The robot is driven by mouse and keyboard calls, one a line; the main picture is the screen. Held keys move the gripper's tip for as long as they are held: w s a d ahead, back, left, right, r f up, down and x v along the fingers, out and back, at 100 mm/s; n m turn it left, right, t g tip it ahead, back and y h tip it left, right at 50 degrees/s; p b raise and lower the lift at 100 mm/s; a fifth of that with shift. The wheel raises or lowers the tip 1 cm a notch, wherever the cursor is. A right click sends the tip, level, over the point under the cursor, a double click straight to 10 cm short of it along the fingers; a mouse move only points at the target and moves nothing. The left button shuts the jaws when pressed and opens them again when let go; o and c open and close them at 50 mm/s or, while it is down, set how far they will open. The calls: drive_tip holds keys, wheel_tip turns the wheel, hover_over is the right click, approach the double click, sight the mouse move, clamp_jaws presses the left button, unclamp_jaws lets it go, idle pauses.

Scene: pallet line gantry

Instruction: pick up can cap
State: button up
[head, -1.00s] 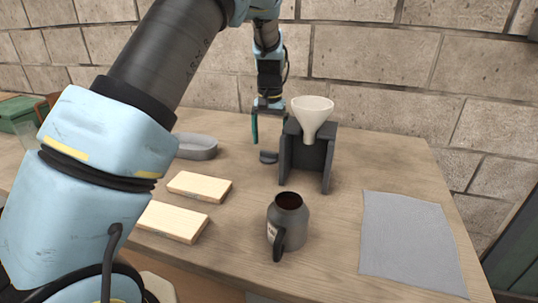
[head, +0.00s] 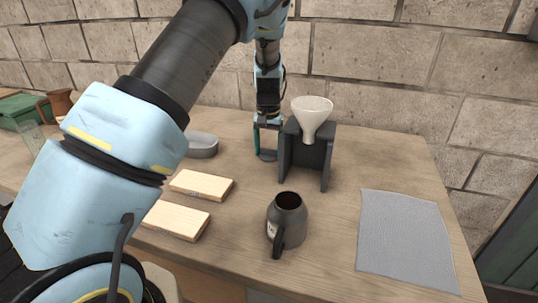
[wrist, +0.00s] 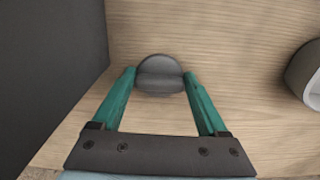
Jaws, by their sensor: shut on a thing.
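The can cap (wrist: 160,66) is a small dark grey round piece with a raised grip. In the wrist view it sits between the teal fingertips of my gripper (wrist: 160,76). In the head view my gripper (head: 268,146) is low over the table, shut on the cap (head: 267,156), which is partly hidden by the fingers. I cannot tell whether the cap is clear of the table. The dark grey can (head: 288,217), with an open top and a handle, stands upright nearer the front.
A dark stand (head: 313,160) holding a white funnel (head: 312,115) is just right of my gripper. A grey tray (head: 202,146) and two pale wood blocks (head: 202,185) lie left. A grey cloth (head: 405,240) lies right. Bare table surrounds the can.

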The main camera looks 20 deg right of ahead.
drive_tip(key=c, duration=0.5)
